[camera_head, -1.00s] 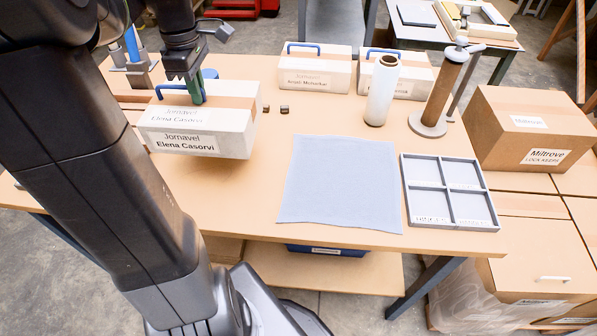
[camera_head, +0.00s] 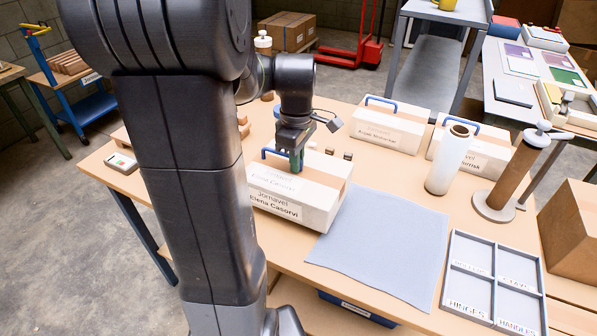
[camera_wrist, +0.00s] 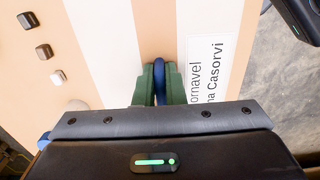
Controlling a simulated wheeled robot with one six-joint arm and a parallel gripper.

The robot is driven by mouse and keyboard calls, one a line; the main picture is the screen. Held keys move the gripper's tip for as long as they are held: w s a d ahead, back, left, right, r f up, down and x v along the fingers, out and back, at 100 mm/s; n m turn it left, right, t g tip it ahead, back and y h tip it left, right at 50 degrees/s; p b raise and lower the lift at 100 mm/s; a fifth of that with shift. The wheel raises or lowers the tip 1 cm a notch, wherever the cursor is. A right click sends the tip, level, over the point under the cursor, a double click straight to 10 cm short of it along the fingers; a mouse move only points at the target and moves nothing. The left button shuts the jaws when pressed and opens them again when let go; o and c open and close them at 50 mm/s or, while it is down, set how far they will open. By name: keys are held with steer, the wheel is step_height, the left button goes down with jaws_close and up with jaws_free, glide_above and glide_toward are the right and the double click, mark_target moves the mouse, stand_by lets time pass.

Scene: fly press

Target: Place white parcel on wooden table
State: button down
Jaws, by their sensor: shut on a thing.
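The white parcel (camera_head: 290,205) is a long white box with brown tape, a blue handle and the label "Jornavel Elena Casorvi". My gripper (camera_head: 297,160) is above it with its green fingers shut on the blue handle. In the wrist view, the fingers (camera_wrist: 160,85) pinch the handle (camera_wrist: 159,82) over the parcel's top (camera_wrist: 208,70). The parcel is over the wooden table (camera_head: 400,178), left of the grey-blue cloth. I cannot tell whether its underside touches the table. My arm hides its left end in the head view.
Two similar parcels (camera_head: 388,130) (camera_head: 488,158) stand at the back. A white roll (camera_head: 450,160), a brown post on a round base (camera_head: 508,180) and a grey divided tray (camera_head: 495,285) stand to the right. The cloth (camera_head: 385,245) lies flat. Small brown pieces (camera_head: 347,156) lie behind the parcel.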

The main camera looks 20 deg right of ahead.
steer(key=shift+f, duration=1.65)
steer(key=shift+f, duration=0.15)
steer(key=c, duration=1.5)
jaws_free()
steer(key=shift+f, duration=0.15)
steer(key=shift+s, duration=0.1)
step_height(320, 180, up, 13)
steer(key=shift+f, duration=0.2)
